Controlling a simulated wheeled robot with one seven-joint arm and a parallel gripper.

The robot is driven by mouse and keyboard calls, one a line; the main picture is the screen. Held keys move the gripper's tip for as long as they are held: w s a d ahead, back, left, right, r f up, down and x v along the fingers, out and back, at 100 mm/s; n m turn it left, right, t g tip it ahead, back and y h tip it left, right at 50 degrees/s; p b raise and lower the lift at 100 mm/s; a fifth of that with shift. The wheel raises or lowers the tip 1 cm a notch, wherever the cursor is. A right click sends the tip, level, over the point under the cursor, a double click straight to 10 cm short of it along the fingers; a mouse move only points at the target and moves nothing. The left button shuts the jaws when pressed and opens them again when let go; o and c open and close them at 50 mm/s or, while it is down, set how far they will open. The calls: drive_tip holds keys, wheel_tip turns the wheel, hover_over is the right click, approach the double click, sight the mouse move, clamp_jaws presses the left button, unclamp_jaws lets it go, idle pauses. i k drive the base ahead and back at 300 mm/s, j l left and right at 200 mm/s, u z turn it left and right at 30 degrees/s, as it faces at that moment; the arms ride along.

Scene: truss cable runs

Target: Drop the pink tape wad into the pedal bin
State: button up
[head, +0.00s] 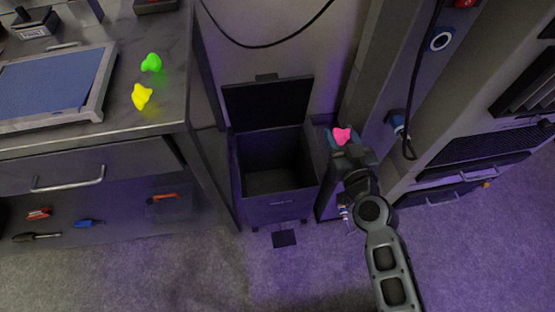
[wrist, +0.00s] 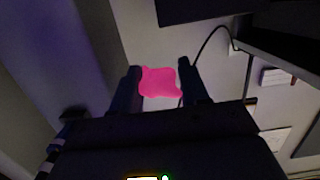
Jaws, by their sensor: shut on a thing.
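The pink tape wad (head: 342,135) is held between the fingers of my gripper (head: 340,140), to the right of the bin. In the wrist view the pink wad (wrist: 160,82) sits between the two dark fingertips of my gripper (wrist: 160,84). The pedal bin (head: 279,208) stands on the floor in the middle of the head view. Its dark lid (head: 268,103) is raised at the back, and its inside looks empty. Its pedal (head: 284,238) lies flat on the floor at the front.
A workbench (head: 150,115) at left carries a green wad (head: 151,62), a yellow wad (head: 142,96) and a blue-topped tray (head: 50,85). A grey upright post (head: 370,85) and an equipment rack (head: 480,125) stand close at right. A black cable (head: 265,45) hangs along the wall.

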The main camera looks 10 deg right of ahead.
sight(275, 185)
drive_tip(key=i+j+z, duration=0.1)
drive_tip(key=j, duration=0.15)
drive_tip(key=i+j+z, duration=0.1)
drive_tip(key=j, duration=0.2)
drive_tip(key=i+j, duration=0.15)
drive_tip(key=j+z, duration=0.2)
drive_tip(key=j, duration=0.7)
drive_tip(key=j+z, duration=0.25)
drive_tip(key=j, duration=0.65)
drive_tip(key=i+j, duration=0.1)
drive_tip(key=j, duration=0.6)
